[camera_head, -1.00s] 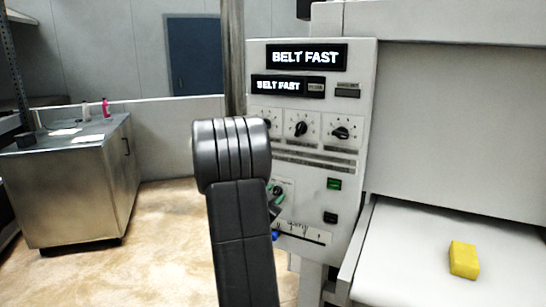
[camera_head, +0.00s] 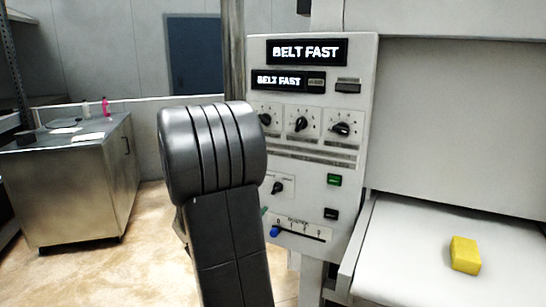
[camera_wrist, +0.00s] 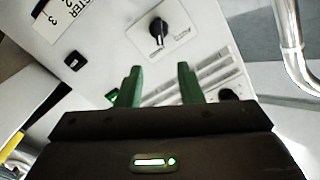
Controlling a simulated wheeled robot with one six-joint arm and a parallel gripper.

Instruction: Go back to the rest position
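My gripper (camera_wrist: 158,86) shows in the wrist view with two green fingers apart and nothing between them. It points at the control panel (camera_wrist: 110,50), with a black selector knob (camera_wrist: 157,30) beyond the fingertips; the fingers look clear of it. In the head view my dark arm stands in front of the panel (camera_head: 360,100) and hides most of the gripper. The panel displays read "BELT FAST" (camera_head: 306,51). The selector knob (camera_head: 278,187) and the slider with a blue handle (camera_head: 275,231) are visible right of my arm.
A yellow block (camera_head: 465,255) lies on the white belt (camera_head: 410,235) at the right. A metal cabinet (camera_head: 75,190) with bottles on top stands at the left. Open floor (camera_head: 130,250) lies between it and the machine. A metal pipe (camera_wrist: 290,45) shows in the wrist view.

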